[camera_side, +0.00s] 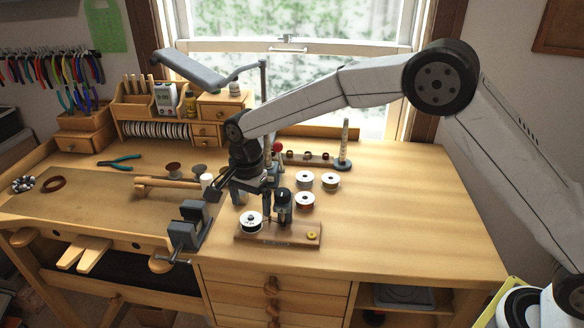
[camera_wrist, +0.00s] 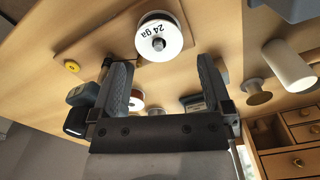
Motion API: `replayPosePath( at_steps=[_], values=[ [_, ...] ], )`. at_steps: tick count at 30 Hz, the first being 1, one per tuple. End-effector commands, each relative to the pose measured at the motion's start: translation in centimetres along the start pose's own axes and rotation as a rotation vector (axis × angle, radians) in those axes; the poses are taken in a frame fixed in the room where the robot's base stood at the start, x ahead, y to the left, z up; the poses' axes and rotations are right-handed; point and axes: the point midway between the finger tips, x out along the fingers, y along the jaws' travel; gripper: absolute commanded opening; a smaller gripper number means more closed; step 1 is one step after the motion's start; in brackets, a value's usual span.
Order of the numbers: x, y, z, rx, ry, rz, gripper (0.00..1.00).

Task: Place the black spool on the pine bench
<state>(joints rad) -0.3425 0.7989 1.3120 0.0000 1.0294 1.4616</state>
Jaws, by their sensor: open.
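The black spool (camera_side: 251,222) has a white top flange and dark winding. It sits on the left end of a small wooden board on the pine bench (camera_side: 420,190). In the wrist view its white face (camera_wrist: 158,37) reads "24 ga" and lies just beyond the fingertips. My gripper (camera_side: 252,195) is above and a little behind the spool in the side view, pointing down. In the wrist view, my gripper (camera_wrist: 162,68) has its two fingers spread apart with nothing between them.
The small wooden board (camera_side: 285,232) carries a yellow disc (camera_side: 312,235). A dark upright object (camera_side: 283,205) stands close right of my gripper. Several white-topped spools (camera_side: 305,201) stand behind. A grey vise (camera_side: 194,221) is left. The bench's right side is clear.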

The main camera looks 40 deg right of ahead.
Motion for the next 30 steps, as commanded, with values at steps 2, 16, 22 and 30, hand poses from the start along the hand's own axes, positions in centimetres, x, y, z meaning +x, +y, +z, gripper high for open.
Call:
replayPosePath(
  at_steps=[2, 16, 22, 30],
  values=[
    [1.0, 0.1, 0.0, 0.0, 0.0, 0.004, 1.0],
    [4.3, 0.0, 0.0, 0.0, 0.0, -0.001, 1.0],
    [4.3, 0.1, 0.0, 0.0, 0.0, -0.001, 1.0],
    [4.2, 0.0, 0.0, 0.0, 0.0, -0.001, 0.78]
  ],
)
